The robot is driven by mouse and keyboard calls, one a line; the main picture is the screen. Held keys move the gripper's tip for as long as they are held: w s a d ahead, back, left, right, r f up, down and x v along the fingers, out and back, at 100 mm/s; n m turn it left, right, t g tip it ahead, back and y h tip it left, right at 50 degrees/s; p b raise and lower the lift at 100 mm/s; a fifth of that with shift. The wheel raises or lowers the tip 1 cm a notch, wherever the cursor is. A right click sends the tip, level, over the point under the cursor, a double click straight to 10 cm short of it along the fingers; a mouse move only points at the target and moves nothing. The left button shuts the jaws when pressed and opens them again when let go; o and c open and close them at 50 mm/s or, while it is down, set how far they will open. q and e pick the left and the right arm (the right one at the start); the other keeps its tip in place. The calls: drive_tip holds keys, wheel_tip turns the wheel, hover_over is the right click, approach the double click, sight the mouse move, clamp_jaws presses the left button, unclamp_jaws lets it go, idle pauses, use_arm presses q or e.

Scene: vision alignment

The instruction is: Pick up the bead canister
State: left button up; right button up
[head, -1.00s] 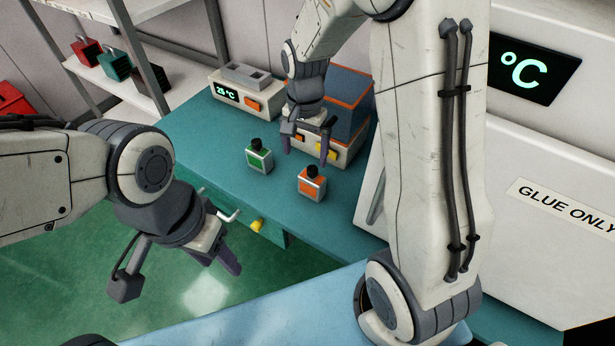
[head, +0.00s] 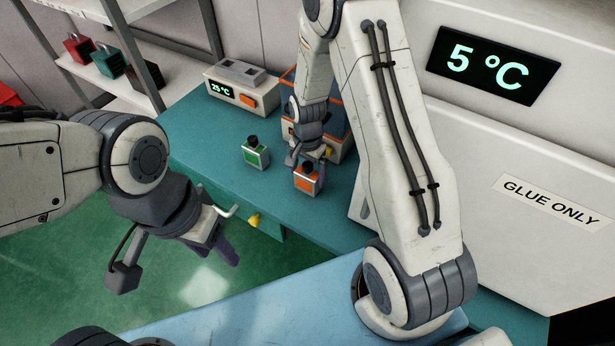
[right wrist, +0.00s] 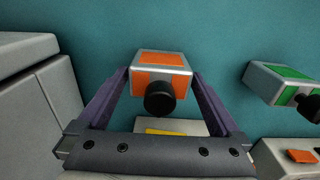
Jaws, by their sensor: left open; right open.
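A small white canister with orange panels and a black cap (head: 307,181) stands on the teal bench. A similar canister with green panels (head: 256,154) stands to its left. I cannot tell from markings which one holds beads. My right gripper (head: 304,166) is open at the orange canister, pointing down. In the right wrist view the orange canister (right wrist: 160,64) sits between the two open fingers, with a gap visible beside it; the green canister (right wrist: 285,84) is outside them, to the right. My left gripper (head: 226,250) is open and empty, over the green floor beside the bench.
A white heater box with a display (head: 236,91) stands at the back of the bench. A blue and orange unit (head: 338,138) is behind my right gripper. A large white cabinet marked "GLUE ONLY" (head: 550,201) fills the right. Padlock-shaped blocks (head: 110,61) sit on a shelf.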

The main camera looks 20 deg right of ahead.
drive_tip(key=c, duration=1.3)
drive_tip(key=shift+r, duration=0.1)
